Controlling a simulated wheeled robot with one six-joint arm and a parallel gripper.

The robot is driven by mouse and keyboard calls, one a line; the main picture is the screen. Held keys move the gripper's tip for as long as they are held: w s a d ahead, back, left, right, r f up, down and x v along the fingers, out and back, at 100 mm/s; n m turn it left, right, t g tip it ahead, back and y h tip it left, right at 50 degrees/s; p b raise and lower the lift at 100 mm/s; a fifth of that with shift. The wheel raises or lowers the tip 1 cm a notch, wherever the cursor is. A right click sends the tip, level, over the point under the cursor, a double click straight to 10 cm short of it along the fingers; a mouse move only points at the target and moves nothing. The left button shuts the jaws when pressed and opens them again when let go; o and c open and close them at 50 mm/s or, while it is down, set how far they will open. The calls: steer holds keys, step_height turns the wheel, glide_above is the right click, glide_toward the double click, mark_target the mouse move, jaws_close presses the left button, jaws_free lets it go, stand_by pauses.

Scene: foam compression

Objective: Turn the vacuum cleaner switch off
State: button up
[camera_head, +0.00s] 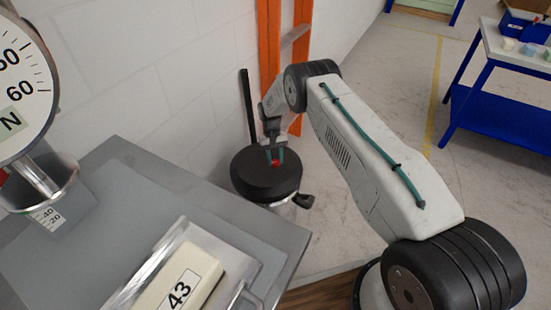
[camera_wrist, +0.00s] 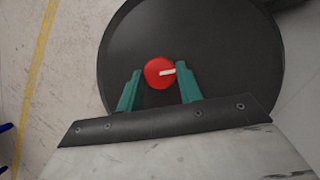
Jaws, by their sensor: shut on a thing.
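The vacuum cleaner (camera_head: 262,188) stands on the floor against the white wall, with a black round lid and a metal body below. Its lid (camera_wrist: 215,50) fills much of the wrist view. The red round switch (camera_wrist: 155,75) with a white pointer mark sits on the lid; the mark points to the right in the wrist view. The switch also shows as a small red spot in the head view (camera_head: 276,163). My gripper (camera_wrist: 160,82) is over the lid, its two green fingers on either side of the switch, shut on it. In the head view the fingers partly hide the switch.
A grey table (camera_head: 275,235) in front holds a metal tray (camera_head: 147,279) with a foam block marked 43 (camera_head: 180,285) and a force gauge (camera_head: 22,90). An orange ladder-like frame (camera_head: 268,50) stands behind the vacuum. A blue bench (camera_head: 490,110) is at the far right.

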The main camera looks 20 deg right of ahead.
stand_by(0.3)
steer(key=o, duration=1)
steer(key=shift+r, duration=0.1)
steer(key=v, duration=0.7)
steer(key=shift+w+r, duration=0.2)
steer(key=shift+r, duration=0.1)
